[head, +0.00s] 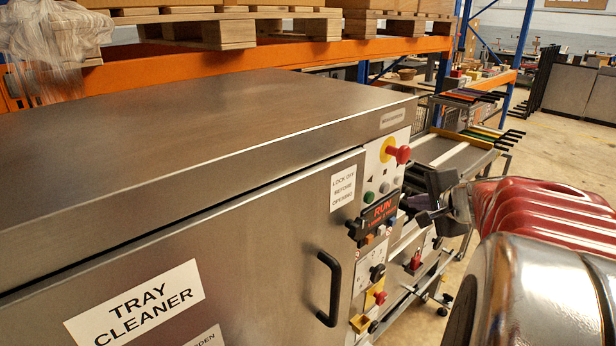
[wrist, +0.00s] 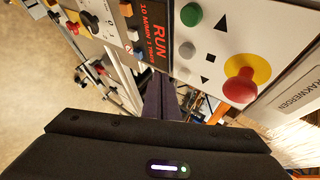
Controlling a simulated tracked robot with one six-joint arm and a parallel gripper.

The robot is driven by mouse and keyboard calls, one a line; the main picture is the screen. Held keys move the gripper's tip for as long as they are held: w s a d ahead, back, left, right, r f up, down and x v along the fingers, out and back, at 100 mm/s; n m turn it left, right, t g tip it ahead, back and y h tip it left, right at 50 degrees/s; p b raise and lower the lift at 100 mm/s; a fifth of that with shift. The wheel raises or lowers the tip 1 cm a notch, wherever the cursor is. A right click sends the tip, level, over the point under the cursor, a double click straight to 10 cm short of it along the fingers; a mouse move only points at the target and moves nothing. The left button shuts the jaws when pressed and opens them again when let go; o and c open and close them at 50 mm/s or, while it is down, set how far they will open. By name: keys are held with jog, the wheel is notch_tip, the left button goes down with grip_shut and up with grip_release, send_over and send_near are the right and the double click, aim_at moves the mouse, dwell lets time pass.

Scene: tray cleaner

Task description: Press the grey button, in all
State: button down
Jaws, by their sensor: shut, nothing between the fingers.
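The grey button (head: 385,187) is on the tray cleaner's white control panel, beside a green button (head: 369,197). In the wrist view the grey button (wrist: 188,52) shows clear, below the green button (wrist: 191,14) and left of a red mushroom knob on yellow (wrist: 240,90). My gripper (head: 426,217) is shut and empty, to the right of the panel in the head view. Its dark fingers (wrist: 160,85) point toward the panel, below and left of the grey button in the wrist view. They appear apart from the button.
The display (head: 380,210) reads RUN. The tray cleaner's door has a black handle (head: 330,289). Several knobs and switches sit lower on the machine. A conveyor (head: 450,155) extends behind the panel. Open floor (head: 555,145) lies at the right.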

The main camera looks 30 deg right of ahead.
jog(key=shift+w+a, duration=0.2)
jog(key=shift+w, duration=0.5)
jog(key=shift+w+a, duration=0.25)
jog(key=shift+w, duration=0.45)
jog(key=shift+w+a, duration=0.2)
jog(key=shift+w, duration=0.7)
dwell(0.4)
jog(key=shift+w+a, duration=0.1)
jog(key=shift+w, duration=0.1)
jog(key=shift+w+a, duration=0.15)
jog(key=shift+w, duration=0.35)
dwell(1.0)
jog(key=shift+s, duration=0.2)
jog(key=shift+s+d, duration=0.25)
jog(key=shift+s, duration=0.45)
jog(key=shift+s+d, duration=0.25)
jog(key=shift+s, duration=0.55)
jog(key=shift+s+d, duration=0.2)
jog(key=shift+s, duration=0.6)
jog(key=shift+s+d, duration=0.25)
jog(key=shift+s, duration=0.55)
